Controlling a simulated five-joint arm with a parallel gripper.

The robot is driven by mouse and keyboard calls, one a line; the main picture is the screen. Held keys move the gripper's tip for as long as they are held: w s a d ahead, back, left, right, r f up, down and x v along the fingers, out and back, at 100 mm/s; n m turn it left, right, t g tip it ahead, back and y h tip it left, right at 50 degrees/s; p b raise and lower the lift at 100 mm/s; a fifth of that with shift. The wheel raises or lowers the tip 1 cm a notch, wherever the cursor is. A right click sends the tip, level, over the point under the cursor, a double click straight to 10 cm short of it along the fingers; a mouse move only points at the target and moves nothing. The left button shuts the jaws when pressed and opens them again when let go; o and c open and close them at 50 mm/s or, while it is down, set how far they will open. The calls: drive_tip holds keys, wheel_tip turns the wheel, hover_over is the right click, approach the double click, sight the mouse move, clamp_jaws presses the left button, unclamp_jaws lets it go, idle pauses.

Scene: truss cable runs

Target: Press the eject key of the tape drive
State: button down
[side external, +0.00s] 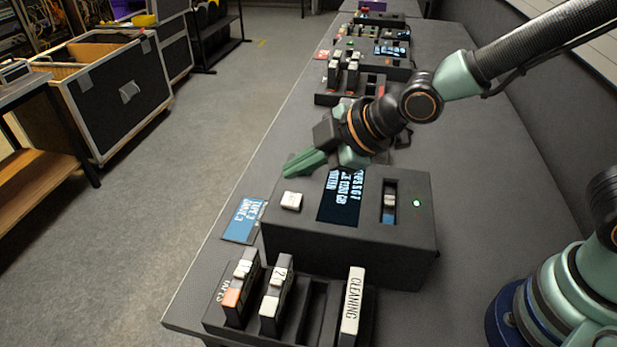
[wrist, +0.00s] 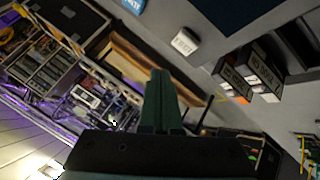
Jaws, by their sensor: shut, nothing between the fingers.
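The tape drive (side external: 400,235) is a dark box on the long grey bench, with a lit display (side external: 341,197), a slot holding a cartridge (side external: 389,205) and a small green light. Its white square eject key (side external: 291,201) sits on the top near the left edge. The key also shows in the wrist view (wrist: 185,42), with lettering too blurred to read surely. My gripper (side external: 288,171) is shut and empty, its green fingers together. In the side view the tips appear just beyond the key, apart from it. In the wrist view the fingertips (wrist: 160,76) point below and left of the key.
A cartridge rack (side external: 312,315) stands in front of the drive, with a white CLEANING cartridge (side external: 352,305). A blue label (side external: 245,219) lies at the drive's left. More racks and drives (side external: 378,65) line the bench behind. A black case (side external: 120,95) stands on the floor.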

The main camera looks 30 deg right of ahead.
sight(300, 199)
drive_tip(key=shift+f, duration=1.55)
drive_tip(key=shift+f, duration=0.1)
idle(0.8)
drive_tip(key=shift+d+f, duration=0.1)
drive_tip(key=shift+f, duration=0.2)
drive_tip(key=shift+f, duration=0.55)
idle(0.9)
drive_tip(key=shift+r, duration=3.5)
